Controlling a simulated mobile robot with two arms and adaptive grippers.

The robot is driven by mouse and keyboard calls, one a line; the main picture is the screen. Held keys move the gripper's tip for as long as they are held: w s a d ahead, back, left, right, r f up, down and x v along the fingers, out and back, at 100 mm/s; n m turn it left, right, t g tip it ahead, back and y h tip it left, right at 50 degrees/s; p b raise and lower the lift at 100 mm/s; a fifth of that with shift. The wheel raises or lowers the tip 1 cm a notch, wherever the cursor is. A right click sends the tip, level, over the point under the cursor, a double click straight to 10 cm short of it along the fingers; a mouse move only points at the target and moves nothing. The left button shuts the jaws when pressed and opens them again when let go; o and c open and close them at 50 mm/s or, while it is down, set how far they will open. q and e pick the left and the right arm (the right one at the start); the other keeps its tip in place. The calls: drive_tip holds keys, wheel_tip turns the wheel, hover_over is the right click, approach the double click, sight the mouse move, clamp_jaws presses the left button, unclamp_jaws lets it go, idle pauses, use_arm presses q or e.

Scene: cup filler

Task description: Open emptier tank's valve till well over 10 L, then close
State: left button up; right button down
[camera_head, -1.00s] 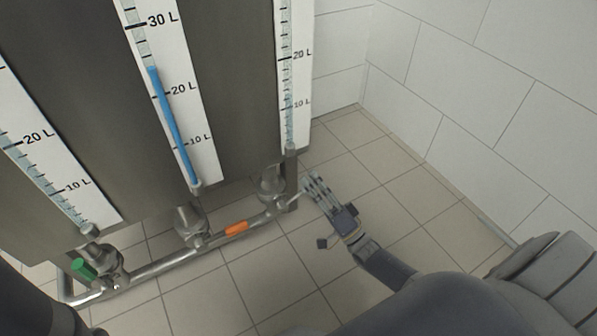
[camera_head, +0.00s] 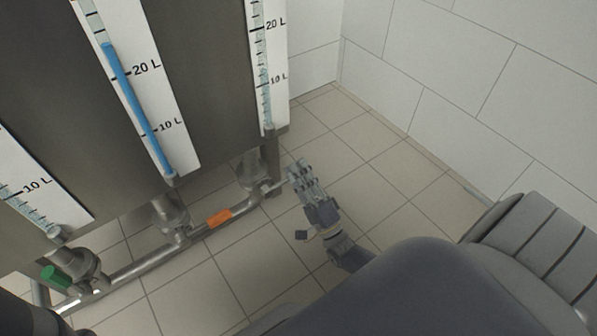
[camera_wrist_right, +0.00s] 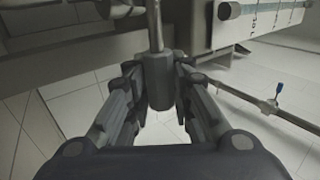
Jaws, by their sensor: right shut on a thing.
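Steel tanks with white level gauges stand on the left in the head view. The middle gauge (camera_head: 140,100) has a blue column reaching a little above 20 L. The right gauge (camera_head: 264,65) and the visible part of the left gauge (camera_head: 28,195) show no blue. The right tank's valve (camera_head: 252,168) is low at the tank's corner. My right gripper (camera_head: 297,174) is beside it, shut on its handle. The right wrist view shows the grey cylindrical handle (camera_wrist_right: 158,82) between the fingers, with a thin rod above it. My left gripper is out of view.
A green handle (camera_head: 56,277) is on the left valve and an orange one (camera_head: 219,218) is on the middle valve. A metal pipe (camera_head: 130,268) runs low along the tanks. The tiled floor (camera_head: 390,185) is free to the right, up to the white wall (camera_head: 440,80).

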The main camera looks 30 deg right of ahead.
drive_tip(key=shift+s+f, duration=0.1)
drive_tip(key=shift+f, duration=0.1)
drive_tip(key=c, duration=1.4)
unclamp_jaws()
drive_tip(key=shift+r, duration=0.1)
drive_tip(key=s+f, duration=0.2)
drive_tip(key=s, duration=1.4)
drive_tip(key=shift+d+f, duration=0.25)
drive_tip(key=shift+f, duration=0.15)
